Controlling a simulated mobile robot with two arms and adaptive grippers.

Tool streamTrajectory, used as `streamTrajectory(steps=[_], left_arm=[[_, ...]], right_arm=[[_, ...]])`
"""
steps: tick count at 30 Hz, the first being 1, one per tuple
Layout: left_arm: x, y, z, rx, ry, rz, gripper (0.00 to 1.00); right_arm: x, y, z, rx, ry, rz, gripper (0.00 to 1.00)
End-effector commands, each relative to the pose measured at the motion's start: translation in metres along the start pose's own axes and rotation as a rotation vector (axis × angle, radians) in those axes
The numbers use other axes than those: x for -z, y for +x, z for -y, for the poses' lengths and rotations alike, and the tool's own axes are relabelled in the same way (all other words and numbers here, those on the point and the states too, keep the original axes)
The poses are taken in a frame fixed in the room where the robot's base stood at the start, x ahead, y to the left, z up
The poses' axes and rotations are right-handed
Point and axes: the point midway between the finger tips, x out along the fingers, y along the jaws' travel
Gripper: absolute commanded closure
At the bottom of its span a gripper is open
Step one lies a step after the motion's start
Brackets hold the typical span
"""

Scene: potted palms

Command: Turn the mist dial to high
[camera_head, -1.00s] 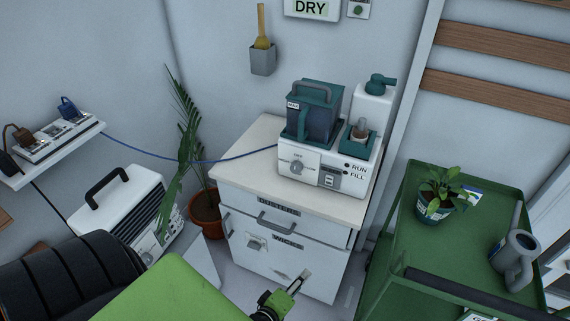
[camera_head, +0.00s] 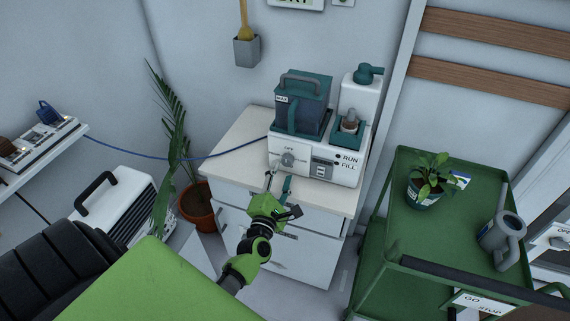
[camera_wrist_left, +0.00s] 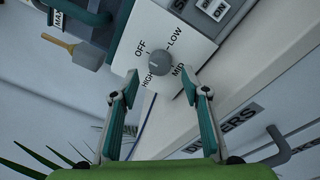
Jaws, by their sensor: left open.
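The mist dial (camera_head: 288,158) is a round grey knob on the front of a white and teal humidifier (camera_head: 345,172) standing on the cabinet. In the left wrist view the dial (camera_wrist_left: 160,62) sits on a white panel marked OFF, LOW, MID and HIGH. I cannot tell surely which mark its pointer faces. My left gripper (camera_head: 279,182) is open and empty, just in front of and below the dial. In the left wrist view its fingertips (camera_wrist_left: 160,79) are apart, either side of the dial's line and not touching it. My right gripper is out of view.
The white cabinet (camera_head: 237,148) has drawers below the gripper. A potted palm (camera_head: 197,206) stands to its left. A green cart (camera_head: 397,240) with a small plant and a grey watering can (camera_head: 500,238) is at the right. A blue cable (camera_head: 200,158) runs from the humidifier to the left shelf.

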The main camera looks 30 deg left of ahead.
Motion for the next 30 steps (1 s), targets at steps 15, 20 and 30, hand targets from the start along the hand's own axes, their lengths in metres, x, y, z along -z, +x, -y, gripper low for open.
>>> streamTrajectory(steps=[15, 20, 30], left_arm=[[0.000, 0.043, 0.001, 0.002, 0.001, 0.000, 0.58], [0.000, 0.042, 0.001, 0.002, 0.001, 0.000, 0.60], [0.000, 0.042, 0.001, 0.002, 0.004, 0.000, 0.96]], right_arm=[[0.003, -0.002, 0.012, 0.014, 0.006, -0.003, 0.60], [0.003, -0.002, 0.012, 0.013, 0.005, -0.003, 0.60], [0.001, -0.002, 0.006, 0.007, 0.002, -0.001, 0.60]])
